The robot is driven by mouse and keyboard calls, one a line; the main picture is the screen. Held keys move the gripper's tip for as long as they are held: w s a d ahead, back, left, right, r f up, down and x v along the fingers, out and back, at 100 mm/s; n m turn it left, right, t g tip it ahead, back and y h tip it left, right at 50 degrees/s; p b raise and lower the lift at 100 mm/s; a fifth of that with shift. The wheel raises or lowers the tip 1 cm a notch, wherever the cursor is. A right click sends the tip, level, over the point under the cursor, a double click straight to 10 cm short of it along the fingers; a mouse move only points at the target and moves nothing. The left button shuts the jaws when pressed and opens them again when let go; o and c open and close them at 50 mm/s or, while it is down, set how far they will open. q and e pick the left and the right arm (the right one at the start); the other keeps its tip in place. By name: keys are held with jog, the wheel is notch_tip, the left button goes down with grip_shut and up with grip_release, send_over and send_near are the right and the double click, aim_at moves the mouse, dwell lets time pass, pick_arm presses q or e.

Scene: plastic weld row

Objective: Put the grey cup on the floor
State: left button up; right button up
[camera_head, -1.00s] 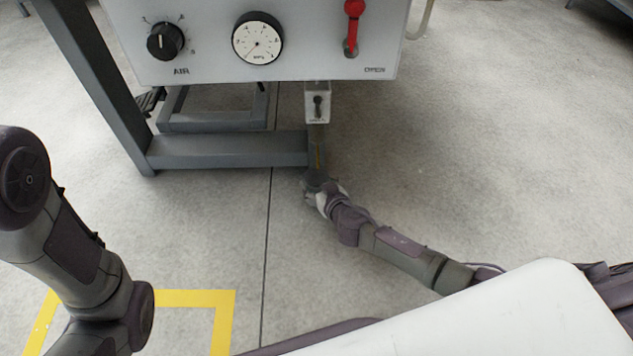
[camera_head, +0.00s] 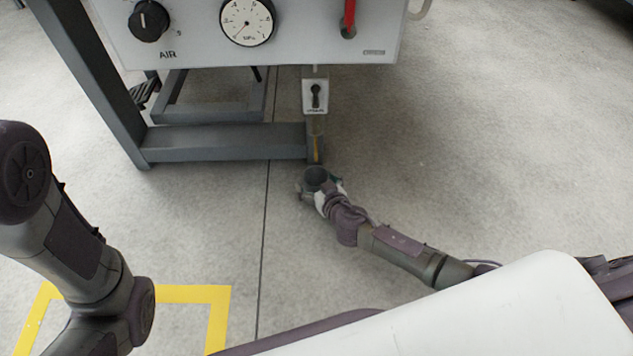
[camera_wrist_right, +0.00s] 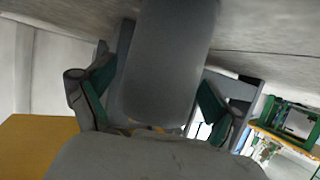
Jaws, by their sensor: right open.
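The grey cup (camera_head: 316,175) shows in the head view with its round mouth facing up, just in front of the foot of the machine frame. My right gripper (camera_head: 318,186) is at the cup, open, with its fingers around it. In the right wrist view the cup (camera_wrist_right: 166,60) is a large grey body between the green-padded fingers of the right gripper (camera_wrist_right: 155,88), with small gaps showing beside it. The floor (camera_head: 450,170) surrounds the cup in the head view. I cannot tell whether the cup's base touches it. My left gripper is out of view.
A machine panel (camera_head: 300,50) with a dial and a red lever stands on a grey frame (camera_head: 220,142) just beyond the cup. Yellow tape (camera_head: 190,293) marks the floor at lower left. Open floor lies to the right.

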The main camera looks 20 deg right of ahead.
jog(key=shift+s+r+p, duration=0.2)
jog(key=shift+r+p, duration=0.1)
jog(key=shift+p, duration=0.1)
jog(key=p+v, duration=0.4)
jog(key=v, duration=0.7)
jog(key=shift+s+p, duration=0.25)
jog(key=shift+p, duration=0.1)
jog(key=shift+d, duration=0.1)
